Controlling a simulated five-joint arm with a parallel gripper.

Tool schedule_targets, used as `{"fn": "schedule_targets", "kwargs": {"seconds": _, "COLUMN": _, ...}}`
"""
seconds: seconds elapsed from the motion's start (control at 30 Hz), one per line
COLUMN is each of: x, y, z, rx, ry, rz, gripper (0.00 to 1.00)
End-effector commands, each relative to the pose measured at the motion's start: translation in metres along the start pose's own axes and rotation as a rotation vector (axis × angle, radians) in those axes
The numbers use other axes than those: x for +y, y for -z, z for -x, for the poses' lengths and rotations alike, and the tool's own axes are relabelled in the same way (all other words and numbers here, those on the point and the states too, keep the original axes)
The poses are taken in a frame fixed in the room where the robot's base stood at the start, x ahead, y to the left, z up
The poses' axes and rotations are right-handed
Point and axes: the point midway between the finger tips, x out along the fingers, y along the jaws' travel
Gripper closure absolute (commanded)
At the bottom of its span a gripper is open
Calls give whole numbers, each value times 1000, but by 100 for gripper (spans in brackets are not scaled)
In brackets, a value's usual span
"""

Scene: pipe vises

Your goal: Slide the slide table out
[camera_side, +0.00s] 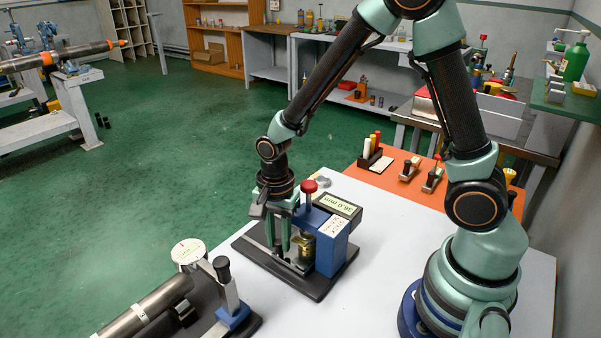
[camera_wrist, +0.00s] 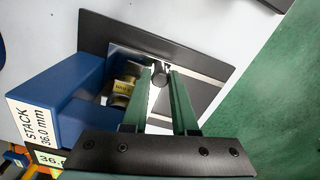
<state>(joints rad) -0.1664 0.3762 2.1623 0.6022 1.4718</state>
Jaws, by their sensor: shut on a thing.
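The blue gauge stand (camera_side: 329,245) stands on a black base, with a red knob (camera_side: 309,187) on top and a display reading 36.0 mm. Brass pieces (camera_side: 305,246) sit in its opening and also show in the wrist view (camera_wrist: 122,88). The bright metal slide table (camera_wrist: 202,92) lies on the black base in the wrist view. My gripper (camera_wrist: 160,76) points down with its green fingers shut on a small dark knob (camera_wrist: 161,70) at the slide table. In the side view my gripper (camera_side: 284,248) is left of the brass pieces; its fingertips are partly hidden.
A second fixture with a round white dial (camera_side: 188,252), a dark-handled clamp (camera_side: 224,275) and a metal pipe (camera_side: 150,308) stands at the front left. An orange mat (camera_side: 395,182) with small tools lies behind right. White tabletop is bare between the stand and my base.

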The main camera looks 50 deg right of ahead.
Motion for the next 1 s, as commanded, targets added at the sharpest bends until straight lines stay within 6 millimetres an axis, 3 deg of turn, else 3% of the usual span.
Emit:
{"fn": "schedule_targets", "kwargs": {"seconds": 0.27, "x": -2, "y": 1, "z": 1, "rx": 0, "ry": -3, "rz": -1, "gripper": 100}}
{"fn": "schedule_targets", "kwargs": {"seconds": 0.73, "x": -76, "y": 20, "z": 1, "rx": 0, "ry": 4, "rz": -2, "gripper": 100}}
{"fn": "schedule_targets", "kwargs": {"seconds": 1.0, "x": -97, "y": 26, "z": 2, "rx": 1, "ry": 4, "rz": 0, "gripper": 100}}
